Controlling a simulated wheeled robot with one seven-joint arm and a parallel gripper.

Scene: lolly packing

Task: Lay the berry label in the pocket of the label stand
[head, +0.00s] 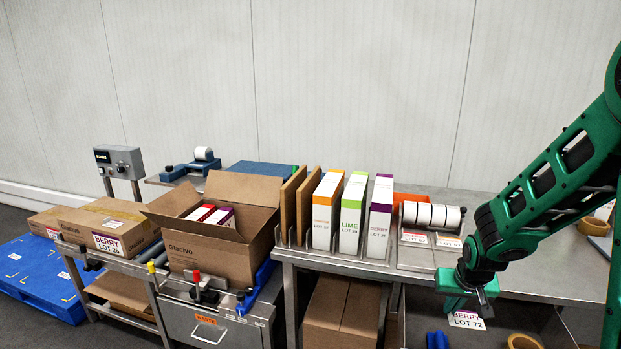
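The berry label (467,321) is a small white card reading BERRY LOT 72. It hangs at the fingertips of my gripper (468,306), which looks shut on its upper edge. My gripper points down at the front edge of the right bench, and the label is in front of that edge. A low divided holder (415,257) stands on the bench, left of and behind my gripper, with two printed cards at its back. It may be the label stand; I cannot make out which part is the pocket.
Orange, lime and purple upright cartons (352,215) stand to the left. An open carton (215,255) sits on the left bench. Tan rings (523,342) lie low at the right. The bench right of the divided holder is partly hidden by my arm.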

